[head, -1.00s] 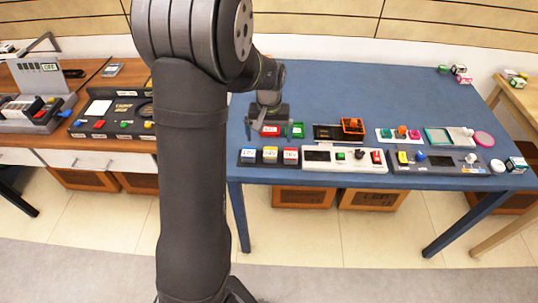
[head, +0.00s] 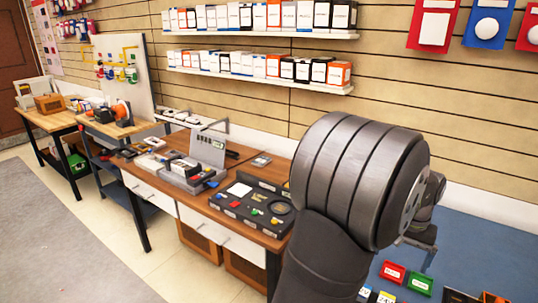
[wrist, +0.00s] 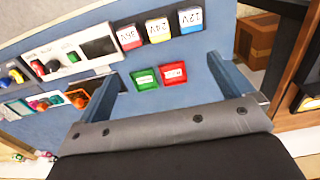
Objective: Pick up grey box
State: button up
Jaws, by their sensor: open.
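My gripper (wrist: 162,66) is open and empty in the wrist view, its two fingers spread to either side of a green bin (wrist: 145,79) and a red bin (wrist: 173,72) on the blue table. In the head view my gripper (head: 416,250) is partly hidden behind my arm. No plain grey box can be singled out. A grey stepped unit (head: 190,175) with an upright panel stands on the wooden desk.
A black panel with coloured buttons (head: 250,205) lies on the wooden desk (head: 160,182), left of my arm. The blue table (head: 465,240) has bare room at the back. Shelves of small boxes (head: 260,78) line the wall.

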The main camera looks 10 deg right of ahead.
jog(key=c, duration=0.9)
jog(key=shift+o, duration=0.2)
send_near(387, 299)
notch_tip(387, 299, down, 9)
jog(key=shift+f, duration=0.15)
